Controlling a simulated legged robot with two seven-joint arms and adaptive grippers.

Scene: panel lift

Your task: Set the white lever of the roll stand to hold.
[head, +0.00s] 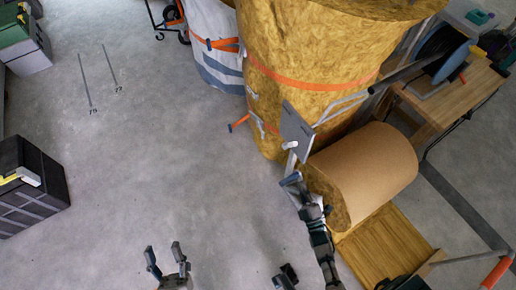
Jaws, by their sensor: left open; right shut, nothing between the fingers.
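The roll stand carries a brown paper-faced roll (365,165) of yellow insulation, right of centre in the head view. A grey upright plate (297,127) stands at the stand's near left end. The white lever (290,145) shows as a short pale knob at the plate's lower edge. I cannot read any hold mark there. My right gripper (290,180) is shut and empty, just below the lever. Whether it touches the lever is unclear. My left gripper (165,250) is open and empty over the floor at the bottom, well left of the stand.
Tall yellow insulation rolls (310,55) with orange straps stand behind the stand. A yellow board (385,250) lies below the roll, and a wooden workbench (455,95) is at the right. A black crate (28,185) stands at the left. The floor (130,150) between is clear.

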